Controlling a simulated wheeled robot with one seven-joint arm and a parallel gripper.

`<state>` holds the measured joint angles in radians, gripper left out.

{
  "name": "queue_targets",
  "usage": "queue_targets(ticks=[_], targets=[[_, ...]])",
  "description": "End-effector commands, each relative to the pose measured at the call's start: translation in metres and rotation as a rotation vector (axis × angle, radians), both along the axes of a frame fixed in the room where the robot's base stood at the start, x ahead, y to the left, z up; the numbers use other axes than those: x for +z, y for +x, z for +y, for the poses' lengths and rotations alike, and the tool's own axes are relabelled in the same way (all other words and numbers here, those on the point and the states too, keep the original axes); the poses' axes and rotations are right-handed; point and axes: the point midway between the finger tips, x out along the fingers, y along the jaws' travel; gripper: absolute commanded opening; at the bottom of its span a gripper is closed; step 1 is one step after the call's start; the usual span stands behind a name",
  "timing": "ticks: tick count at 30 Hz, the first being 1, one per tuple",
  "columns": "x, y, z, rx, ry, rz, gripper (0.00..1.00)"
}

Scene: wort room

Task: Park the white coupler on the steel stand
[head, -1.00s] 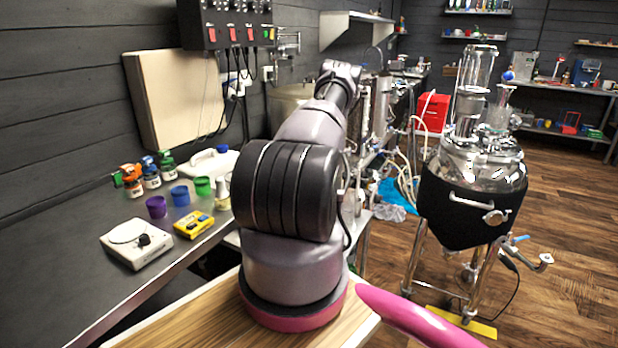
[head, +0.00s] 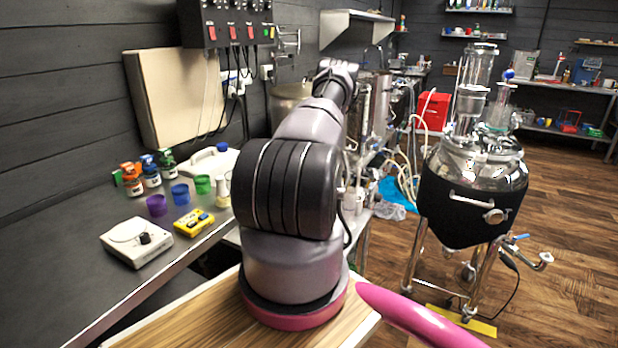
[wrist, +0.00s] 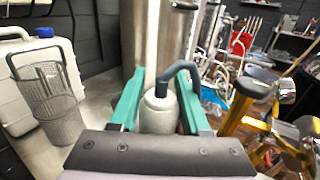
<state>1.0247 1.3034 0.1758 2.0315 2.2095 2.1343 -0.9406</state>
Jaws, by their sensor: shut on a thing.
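In the wrist view my gripper (wrist: 158,100) has its two teal fingers on either side of a pale, whitish cylindrical body, which I take as the white coupler (wrist: 158,115). A dark bent hose or handle (wrist: 180,68) rises from its top and curves to the right. The gripper is shut on this body and it looks upright between the fingers. In the head view my own arm hides the gripper and the coupler. I cannot pick out the steel stand with certainty in either view.
In the wrist view a white jug (wrist: 20,85) and a mesh cup (wrist: 55,105) stand left. Tall steel cylinders (wrist: 172,38) stand ahead, and a yellow frame (wrist: 245,105) is close on the right. In the head view a steel vessel (head: 475,175) stands right of my arm.

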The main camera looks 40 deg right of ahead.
Motion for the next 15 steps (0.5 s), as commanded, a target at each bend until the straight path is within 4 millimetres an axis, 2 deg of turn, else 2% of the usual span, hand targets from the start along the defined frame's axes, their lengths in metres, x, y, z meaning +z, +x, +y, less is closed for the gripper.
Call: queue_targets(ticks=[15], targets=[[-0.0046,-0.0004,-0.0004,-0.001,0.000,0.000,0.00]])
